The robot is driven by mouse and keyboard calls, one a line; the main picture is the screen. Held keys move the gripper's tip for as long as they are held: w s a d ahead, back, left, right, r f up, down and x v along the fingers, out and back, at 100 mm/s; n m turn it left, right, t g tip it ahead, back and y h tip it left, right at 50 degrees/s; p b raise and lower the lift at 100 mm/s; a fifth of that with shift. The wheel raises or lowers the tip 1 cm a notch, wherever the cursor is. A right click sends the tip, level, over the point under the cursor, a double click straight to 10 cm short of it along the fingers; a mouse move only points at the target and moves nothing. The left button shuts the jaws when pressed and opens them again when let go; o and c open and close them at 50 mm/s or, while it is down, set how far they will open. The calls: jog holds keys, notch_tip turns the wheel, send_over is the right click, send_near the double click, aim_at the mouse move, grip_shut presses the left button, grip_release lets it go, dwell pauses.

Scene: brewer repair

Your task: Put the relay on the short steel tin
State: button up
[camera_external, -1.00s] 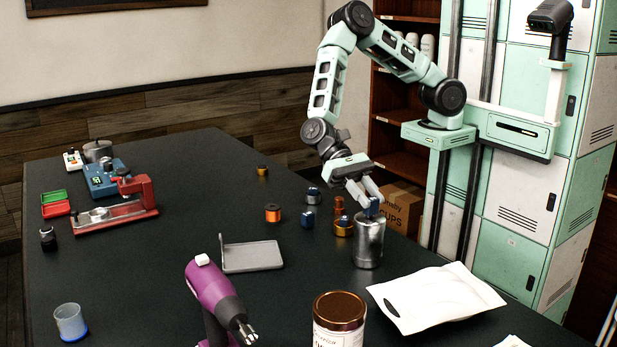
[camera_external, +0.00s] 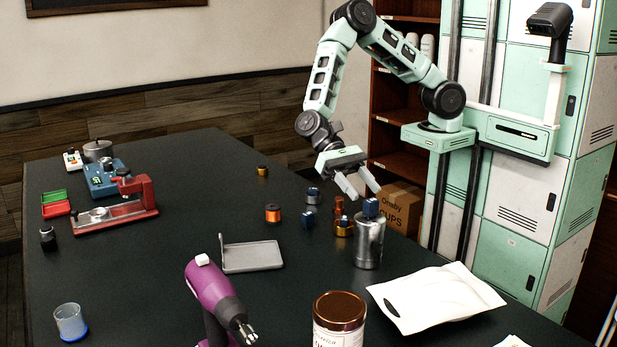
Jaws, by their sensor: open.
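A small blue block, which looks like the relay (camera_external: 370,207), sits on top of a steel tin (camera_external: 368,245) near the table's right edge. The tin stands upright. My gripper (camera_external: 364,196) is open and empty, just above and to the left of the blue block, apart from it as far as I can tell. Another small blue part (camera_external: 308,220) lies on the table to the left of the tin. A steel pot-like tin with a lid (camera_external: 97,150) stands at the far left.
Close to the tin are a brass-coloured part (camera_external: 344,228), an orange spool (camera_external: 272,213) and a grey tray (camera_external: 251,257). A purple drill (camera_external: 213,295), a brown-lidded jar (camera_external: 339,318) and a white pouch (camera_external: 437,297) are in front.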

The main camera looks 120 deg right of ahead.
jog(key=b+v, duration=0.2)
jog(key=v, duration=0.7)
jog(key=s+a+n+g+h, duration=0.2)
jog(key=s+a+n+h, duration=0.3)
jog(key=s, duration=0.4)
jog(key=s+a+n+g+h, duration=0.1)
jog(key=s+a+n+h, duration=0.1)
jog(key=s+a+n, duration=0.5)
jog(key=s+d+n+t+h, duration=0.1)
jog(key=s+d+n+h, duration=0.1)
jog(key=s+n, duration=0.5)
jog(key=s+d+n+t+h, duration=0.2)
jog(key=s+n, duration=0.4)
jog(key=s, duration=0.3)
jog(key=shift+d+f+n+h, duration=0.15)
jog(key=shift+f+n+h, duration=0.25)
jog(key=shift+h, duration=0.2)
jog(key=shift+r, duration=0.15)
